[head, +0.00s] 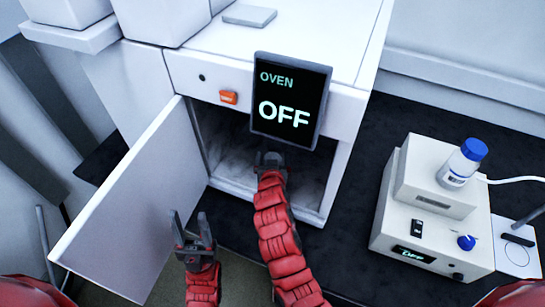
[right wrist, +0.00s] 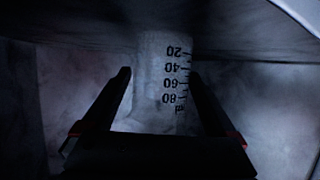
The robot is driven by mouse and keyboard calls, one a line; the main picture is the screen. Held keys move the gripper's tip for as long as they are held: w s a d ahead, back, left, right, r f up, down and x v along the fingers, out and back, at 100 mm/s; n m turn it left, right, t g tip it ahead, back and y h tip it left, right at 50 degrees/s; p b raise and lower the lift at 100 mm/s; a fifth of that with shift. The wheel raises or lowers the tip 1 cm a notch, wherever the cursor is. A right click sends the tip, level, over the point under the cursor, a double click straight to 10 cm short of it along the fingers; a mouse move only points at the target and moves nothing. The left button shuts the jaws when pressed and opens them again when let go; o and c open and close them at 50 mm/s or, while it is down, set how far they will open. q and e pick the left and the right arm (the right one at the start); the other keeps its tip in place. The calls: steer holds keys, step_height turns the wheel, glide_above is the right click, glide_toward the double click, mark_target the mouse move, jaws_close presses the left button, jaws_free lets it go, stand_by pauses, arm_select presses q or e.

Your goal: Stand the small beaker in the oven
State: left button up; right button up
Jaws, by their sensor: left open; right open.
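The oven (head: 345,112) stands with its door (head: 140,205) swung wide open to the left, and its display reads OFF. My right gripper (head: 270,158) reaches into the oven's opening, just below the display. In the right wrist view the small beaker (right wrist: 158,85), clear with dark graduation marks, is inside the dim chamber. It lies between the two open fingers of my right gripper (right wrist: 160,74), its marks inverted in this view. Its base appears to meet the oven floor. The beaker is hidden in the head view. My left gripper (head: 190,232) is open and empty beside the door's inner face.
An orange switch (head: 228,97) is on the oven front. To the right, a white instrument (head: 430,235) with an OFF display carries a blue-capped bottle (head: 462,163) with a tube. The dark bench (head: 348,215) between oven and instrument is clear.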

steer(key=shift+s+r, duration=0.1)
steer(key=shift+s, duration=0.2)
steer(key=b+v, duration=0.3)
steer(key=v, duration=0.8)
steer(key=shift+s+r, duration=0.15)
steer(key=shift+r, duration=0.05)
